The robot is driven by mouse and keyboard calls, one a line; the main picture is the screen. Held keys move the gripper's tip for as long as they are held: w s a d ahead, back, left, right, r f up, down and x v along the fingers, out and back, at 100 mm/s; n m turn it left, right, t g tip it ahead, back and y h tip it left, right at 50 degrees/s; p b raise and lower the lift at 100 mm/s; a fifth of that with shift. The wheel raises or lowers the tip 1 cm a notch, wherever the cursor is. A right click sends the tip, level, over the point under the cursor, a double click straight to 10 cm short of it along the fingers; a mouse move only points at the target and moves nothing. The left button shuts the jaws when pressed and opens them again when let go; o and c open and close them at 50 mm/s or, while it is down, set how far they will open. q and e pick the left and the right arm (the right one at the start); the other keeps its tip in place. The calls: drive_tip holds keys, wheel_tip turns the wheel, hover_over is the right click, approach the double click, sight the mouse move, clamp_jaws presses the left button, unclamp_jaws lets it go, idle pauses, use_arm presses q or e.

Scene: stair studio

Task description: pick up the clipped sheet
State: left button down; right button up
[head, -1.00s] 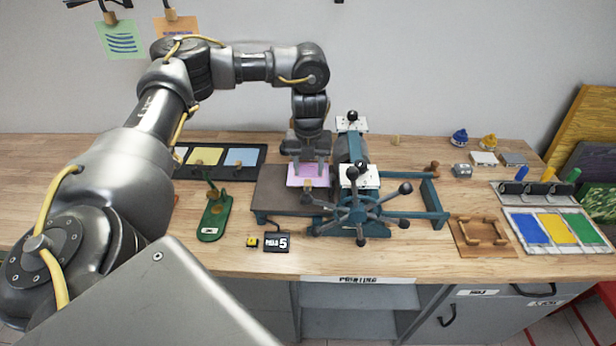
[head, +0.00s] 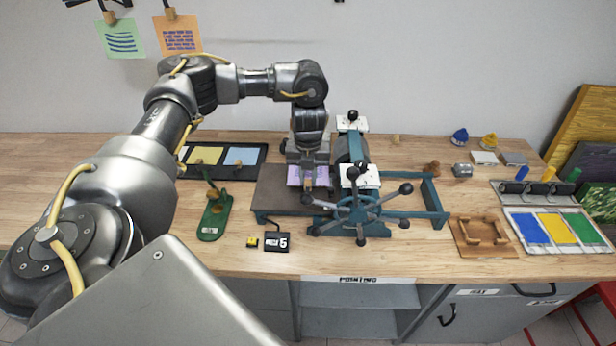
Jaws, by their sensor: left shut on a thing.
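The clipped sheet (head: 293,176), pale violet, lies at the grey bed of the press (head: 275,190), left of the roller. My left gripper (head: 307,186) comes down from above onto the sheet's near part and is shut on it at the clip. The fingers hide the clip and much of the sheet. I cannot tell whether the sheet touches the bed. My right gripper is out of view.
The press (head: 352,190) with its spoked wheel stands close right of the gripper. A dark tray (head: 222,171) with coloured sheets lies behind left. Bare wood shows at front centre.

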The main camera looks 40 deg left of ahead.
use_arm(q)
wheel_tip(320, 180, up, 10)
wheel_tip(320, 180, up, 9)
drive_tip(key=p, duration=1.1)
hover_over(308, 181)
drive_tip(key=shift+w+a, duration=0.2)
idle(0.5)
drive_tip(key=s+d+r+p, duration=0.1)
drive_tip(key=s+d+r, duration=0.2)
drive_tip(key=s+d, duration=0.3)
drive_tip(key=shift+s+p, duration=0.3)
drive_tip(key=shift+s, duration=0.65)
